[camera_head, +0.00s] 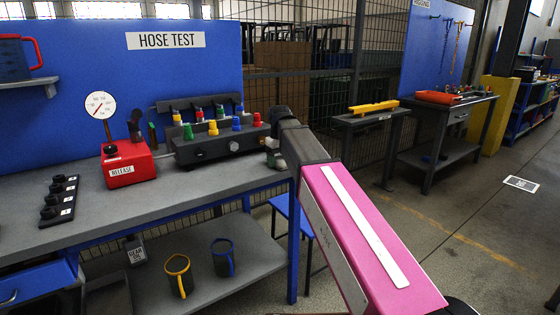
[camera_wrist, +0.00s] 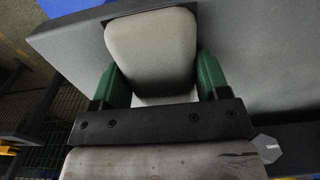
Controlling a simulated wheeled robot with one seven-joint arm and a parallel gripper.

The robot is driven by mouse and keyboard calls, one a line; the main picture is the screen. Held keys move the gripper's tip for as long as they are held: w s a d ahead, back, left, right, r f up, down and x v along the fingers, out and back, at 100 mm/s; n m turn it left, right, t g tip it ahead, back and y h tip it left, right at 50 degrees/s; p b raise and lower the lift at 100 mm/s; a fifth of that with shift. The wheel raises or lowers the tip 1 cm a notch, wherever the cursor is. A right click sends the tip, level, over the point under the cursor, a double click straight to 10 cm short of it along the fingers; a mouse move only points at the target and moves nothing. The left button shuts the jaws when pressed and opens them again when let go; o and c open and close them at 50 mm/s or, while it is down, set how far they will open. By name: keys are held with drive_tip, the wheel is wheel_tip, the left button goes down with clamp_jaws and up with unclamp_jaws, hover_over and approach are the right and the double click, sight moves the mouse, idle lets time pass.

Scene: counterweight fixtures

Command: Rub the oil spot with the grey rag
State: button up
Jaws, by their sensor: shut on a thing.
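In the wrist view my gripper (camera_wrist: 155,72) has its two green fingers on either side of a pale grey, rounded pad-like piece, which looks like the grey rag (camera_wrist: 150,42). The fingers are shut on it. The rag is over the grey bench top (camera_wrist: 75,50); I cannot tell whether it touches the surface. In the head view my gripper (camera_head: 275,153) is at the right end of the bench, beside the valve block, mostly hidden by my arm. The oil spot does not show in either view; the rag or my arm may hide it.
The black valve block (camera_head: 220,145) with coloured caps and the red release box (camera_head: 128,165) stand left of my gripper. A black strip of knobs (camera_head: 60,200) lies further left. The bench front is clear.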

drive_tip(key=shift+w+a+f, duration=0.1)
drive_tip(key=shift+w+a, duration=0.55)
drive_tip(key=shift+w, duration=0.35)
drive_tip(key=shift+w+a+r, duration=0.1)
drive_tip(key=shift+w+a, duration=0.6)
drive_tip(key=shift+w, duration=0.25)
drive_tip(key=shift+w+a+f, duration=0.1)
drive_tip(key=shift+w+a, duration=0.55)
drive_tip(key=shift+w, duration=0.35)
drive_tip(key=shift+c, duration=0.4)
drive_tip(key=shift+s+d, duration=0.55)
drive_tip(key=shift+s, duration=0.25)
drive_tip(key=shift+s+d, duration=0.5)
drive_tip(key=shift+s, duration=0.3)
drive_tip(key=shift+s+d, duration=0.55)
drive_tip(key=shift+s, duration=0.25)
drive_tip(key=shift+s+d, duration=0.5)
drive_tip(key=shift+s, duration=0.3)
drive_tip(key=shift+r, duration=3.05)
drive_tip(key=shift+r, duration=0.1)
drive_tip(key=shift+r, duration=1.4)
